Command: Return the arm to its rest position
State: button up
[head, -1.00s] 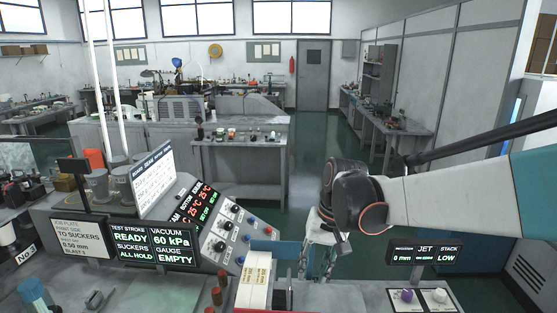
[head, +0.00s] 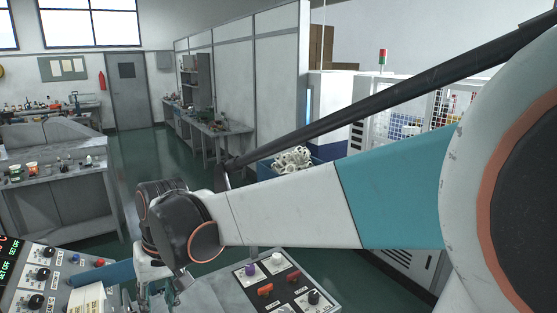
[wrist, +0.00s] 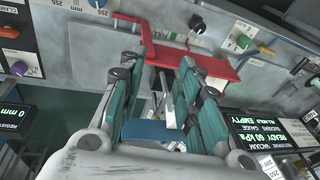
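My arm, with white and teal links, reaches across the head view from the right to a black-and-orange joint on the left. My gripper (head: 158,292) hangs below that joint over the bench and is partly cut off by the bottom edge. In the wrist view, my gripper (wrist: 166,78) has its two teal fingers apart, with a gap between them. I see nothing clamped in it.
A dial panel (head: 45,275) stands left of the gripper. A switch panel (head: 282,285) with purple and white knobs lies to its right. A blue bin of pale rings (head: 293,160) and a caged machine (head: 405,125) stand behind the arm. Green floor (head: 140,150) is open beyond.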

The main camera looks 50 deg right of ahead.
jog(key=s+a+f+n+t+h+b, duration=0.1)
jog(key=s+f+t+b, duration=0.4)
jog(key=s+f+b, duration=0.5)
jog(key=shift+s+f+n+b, duration=0.35)
jog(key=shift+n+b, duration=0.3)
jog(key=shift+n, duration=0.25)
dwell(1.9)
